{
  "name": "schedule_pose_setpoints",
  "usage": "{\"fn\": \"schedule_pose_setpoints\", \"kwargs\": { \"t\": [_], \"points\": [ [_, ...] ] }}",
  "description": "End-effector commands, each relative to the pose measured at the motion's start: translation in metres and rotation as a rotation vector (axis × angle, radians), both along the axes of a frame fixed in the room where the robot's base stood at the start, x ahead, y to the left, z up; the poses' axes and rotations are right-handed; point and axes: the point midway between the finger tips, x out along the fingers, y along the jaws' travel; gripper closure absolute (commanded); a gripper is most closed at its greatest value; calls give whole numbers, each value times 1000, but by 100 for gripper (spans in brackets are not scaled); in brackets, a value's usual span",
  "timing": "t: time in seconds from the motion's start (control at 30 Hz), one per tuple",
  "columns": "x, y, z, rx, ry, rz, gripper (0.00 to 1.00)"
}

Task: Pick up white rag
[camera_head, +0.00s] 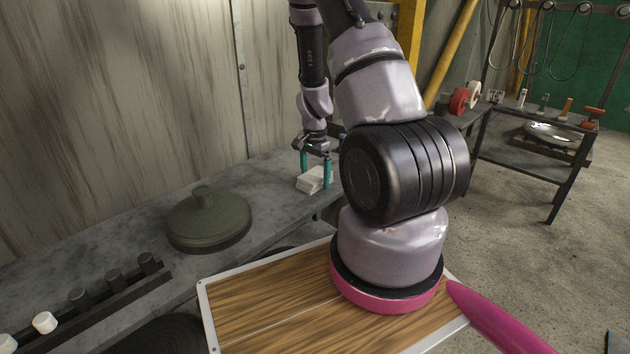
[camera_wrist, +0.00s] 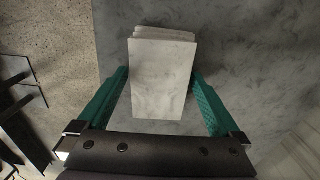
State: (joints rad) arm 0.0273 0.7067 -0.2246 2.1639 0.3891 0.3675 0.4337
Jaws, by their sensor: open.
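The white rag (camera_head: 314,179) looks like a small folded, blocky stack on the grey bench, near its front edge. It also fills the middle of the wrist view (camera_wrist: 162,78). My gripper (camera_head: 315,172) points down over the rag with its two green fingers apart. In the wrist view my gripper (camera_wrist: 162,85) has one finger on each side of the rag, with a narrow gap seen at the right and left. I cannot tell whether either finger touches it. The far end of the rag extends past the fingertips in the wrist view.
The grey bench (camera_head: 270,185) runs along a wall. A round dark lidded disc (camera_head: 208,218) sits left of the rag. A black rack (camera_head: 100,300) with several pegs is at the lower left. A metal shelf (camera_head: 540,150) stands at the right.

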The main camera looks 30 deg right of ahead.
Motion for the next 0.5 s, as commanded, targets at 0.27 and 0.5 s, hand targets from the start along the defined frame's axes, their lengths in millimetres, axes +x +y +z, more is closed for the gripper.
{"fn": "schedule_pose_setpoints", "kwargs": {
  "t": [0.27,0.5],
  "points": [
    [0,0,-1,0,0,-1,15],
    [0,0,-1,0,0,0,98]
  ]
}}
